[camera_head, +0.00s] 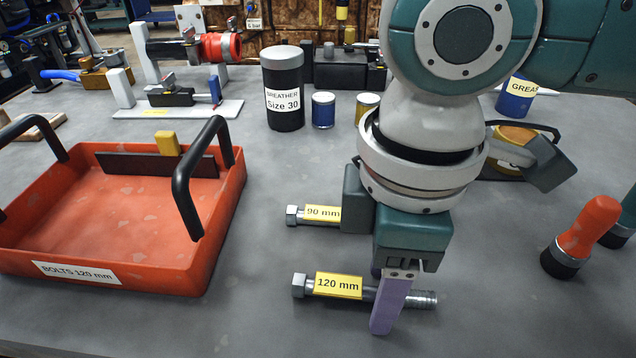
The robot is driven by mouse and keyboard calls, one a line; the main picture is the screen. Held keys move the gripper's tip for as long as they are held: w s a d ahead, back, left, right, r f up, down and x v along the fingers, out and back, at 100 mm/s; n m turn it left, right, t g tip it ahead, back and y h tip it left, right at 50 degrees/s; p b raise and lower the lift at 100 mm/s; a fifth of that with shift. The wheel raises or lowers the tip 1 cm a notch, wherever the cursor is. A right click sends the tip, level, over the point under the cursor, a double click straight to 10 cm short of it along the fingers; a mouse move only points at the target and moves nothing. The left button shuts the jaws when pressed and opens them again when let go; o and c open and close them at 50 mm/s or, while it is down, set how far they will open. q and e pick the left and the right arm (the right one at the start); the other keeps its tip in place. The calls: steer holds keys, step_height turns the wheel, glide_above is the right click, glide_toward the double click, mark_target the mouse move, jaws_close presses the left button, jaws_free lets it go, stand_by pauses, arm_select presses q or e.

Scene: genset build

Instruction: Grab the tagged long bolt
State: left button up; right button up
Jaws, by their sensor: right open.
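A long steel bolt with a yellow "120 mm" tag (339,286) lies on the grey table, hex head to the left and threaded end to the right. A second bolt, tagged "90 mm" (322,212), lies behind it, its right end hidden by my right gripper. My right gripper (383,299) points down at the 120 mm bolt, right of its tag. It is open. Its near purple finger stands in front of the shank; the far finger is mostly hidden. I cannot tell whether either finger touches the bolt. My left gripper is not in view.
An orange tray (90,270) labelled "BOLTS 120 mm", with black handles and a divider, stands at left. A black breather can (284,95) and small blue can (323,110) stand behind. An orange-handled tool (582,236) stands at right. The table's front middle is clear.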

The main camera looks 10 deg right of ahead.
jaws_close()
stand_by(0.3)
stand_by(0.3)
